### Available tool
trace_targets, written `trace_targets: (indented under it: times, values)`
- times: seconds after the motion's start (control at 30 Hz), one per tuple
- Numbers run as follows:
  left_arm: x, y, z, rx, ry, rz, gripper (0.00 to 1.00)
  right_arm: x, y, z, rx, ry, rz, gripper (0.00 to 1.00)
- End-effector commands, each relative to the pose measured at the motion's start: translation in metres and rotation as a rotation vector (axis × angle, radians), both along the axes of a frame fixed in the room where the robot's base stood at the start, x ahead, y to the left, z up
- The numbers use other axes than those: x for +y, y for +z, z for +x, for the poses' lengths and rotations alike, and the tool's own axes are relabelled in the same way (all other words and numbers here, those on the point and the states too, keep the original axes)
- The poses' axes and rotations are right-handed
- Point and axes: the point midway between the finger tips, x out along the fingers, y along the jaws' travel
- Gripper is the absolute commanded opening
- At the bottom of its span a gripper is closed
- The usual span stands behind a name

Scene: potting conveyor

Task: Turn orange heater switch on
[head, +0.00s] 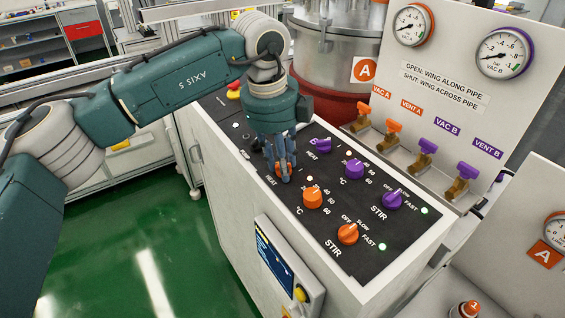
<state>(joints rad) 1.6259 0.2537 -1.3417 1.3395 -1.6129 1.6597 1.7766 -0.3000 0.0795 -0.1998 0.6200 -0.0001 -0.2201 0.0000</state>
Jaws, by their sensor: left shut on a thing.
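The orange heater switch (291,171) is on the black control panel (331,225), above the partly covered HEAT label. My left gripper (281,168) points down from above and is shut on this switch. Its fingers hide most of the switch, so I cannot tell which way it is turned. A small lit lamp (309,178) shows just right of the switch. My right gripper is not in view.
Close by are an orange temperature knob (313,197), an orange stir knob (348,234), a purple heater switch (323,145), a purple temperature knob (354,168) and a purple stir knob (393,200). Valves with orange handles (364,109) stand behind. A steel vessel (335,50) stands at the back.

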Motion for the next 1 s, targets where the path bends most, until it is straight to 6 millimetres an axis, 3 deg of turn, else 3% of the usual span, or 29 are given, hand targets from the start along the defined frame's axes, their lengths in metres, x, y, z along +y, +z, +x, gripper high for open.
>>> trace_targets:
  times: [0.1, 0.33, 0.37, 0.47, 0.77, 1.0]
  values:
    - [-0.001, -0.003, -0.001, -0.006, -0.042, 0.002, 0.01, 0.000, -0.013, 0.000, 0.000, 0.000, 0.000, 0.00]
    - [-0.001, 0.000, -0.001, -0.005, -0.051, 0.003, 0.01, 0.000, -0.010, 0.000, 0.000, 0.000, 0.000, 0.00]
    - [-0.001, 0.000, -0.001, -0.005, -0.051, 0.003, 0.29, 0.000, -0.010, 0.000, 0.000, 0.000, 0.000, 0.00]
    - [-0.001, 0.000, -0.001, -0.005, -0.050, 0.003, 0.46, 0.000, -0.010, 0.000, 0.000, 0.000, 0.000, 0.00]
    - [-0.001, 0.002, -0.001, -0.006, -0.048, 0.004, 0.46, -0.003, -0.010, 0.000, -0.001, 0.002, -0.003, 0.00]
    - [0.003, 0.034, -0.004, -0.009, -0.047, 0.003, 0.46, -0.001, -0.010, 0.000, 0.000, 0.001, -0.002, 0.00]
